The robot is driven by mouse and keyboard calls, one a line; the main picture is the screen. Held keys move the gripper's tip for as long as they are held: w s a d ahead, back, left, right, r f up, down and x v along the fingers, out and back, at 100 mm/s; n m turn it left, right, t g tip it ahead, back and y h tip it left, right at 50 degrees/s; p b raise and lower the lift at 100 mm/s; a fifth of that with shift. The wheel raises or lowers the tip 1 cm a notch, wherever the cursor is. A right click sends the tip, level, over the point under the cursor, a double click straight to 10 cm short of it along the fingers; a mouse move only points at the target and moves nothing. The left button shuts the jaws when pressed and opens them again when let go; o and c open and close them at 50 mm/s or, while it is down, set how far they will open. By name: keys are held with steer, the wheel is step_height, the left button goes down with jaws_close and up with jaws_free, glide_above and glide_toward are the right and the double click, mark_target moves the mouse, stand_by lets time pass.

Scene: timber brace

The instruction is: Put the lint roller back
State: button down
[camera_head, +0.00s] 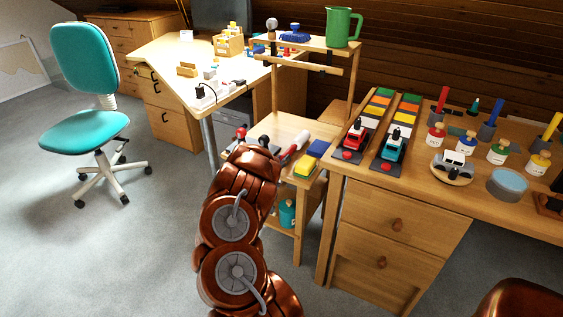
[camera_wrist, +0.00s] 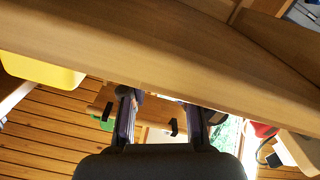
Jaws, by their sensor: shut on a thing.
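My gripper (camera_head: 272,143) is low over the small side table (camera_head: 299,124), mostly hidden behind my own arm in the head view. A white cylinder with a reddish end, apparently the lint roller (camera_head: 294,147), sticks out at its right side. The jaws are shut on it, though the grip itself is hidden. In the wrist view my fingers (camera_wrist: 166,108) stand apart; what is between their tips is unclear. A wooden rail with black hooks (camera_head: 309,64) hangs under the rack's top shelf; a hook (camera_wrist: 173,127) shows beyond my fingers.
A wooden edge (camera_wrist: 150,60) crosses close to my fingers. Yellow (camera_head: 306,167) and blue (camera_head: 318,148) blocks sit on the side table's right. A green jug (camera_head: 342,26) stands on the rack's top. The workbench (camera_head: 452,195) is at right, a chair (camera_head: 85,135) at left.

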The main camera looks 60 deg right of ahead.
steer(key=shift+f, duration=0.15)
steer(key=c, duration=0.9)
jaws_free()
steer(key=shift+o, duration=0.2)
